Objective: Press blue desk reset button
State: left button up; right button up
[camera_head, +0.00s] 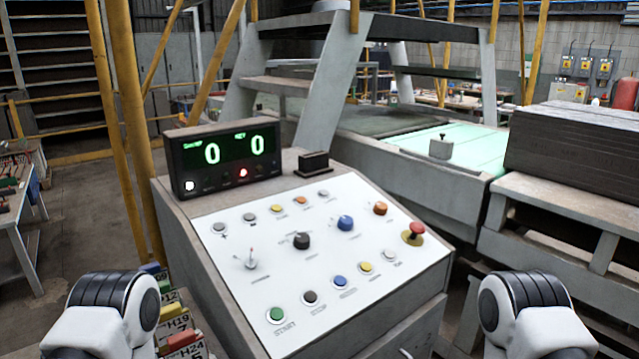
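The control desk (210,236) stands in front of me with a sloped white panel. In its front row, a blue button (340,282) sits between a dark button (310,297) and a yellow button (366,268); the label below the blue one is too small to read surely. A larger blue knob or button (345,223) is higher on the panel. My two white and black arm parts show at the lower left and lower right edges, both apart from the panel. Neither gripper is in view.
A green START button (276,314), a black knob (301,241), a small lever (250,260) and a red mushroom button (414,232) are also on the panel. A display (223,159) reading 0 and 0 stands behind it. The space above the panel is clear.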

aim_at(339, 281)
jog(key=k+l+u, duration=0.15)
jog(key=k, duration=0.4)
jog(key=k+l+u, duration=0.1)
jog(key=k, duration=0.5)
jog(key=l, duration=0.1)
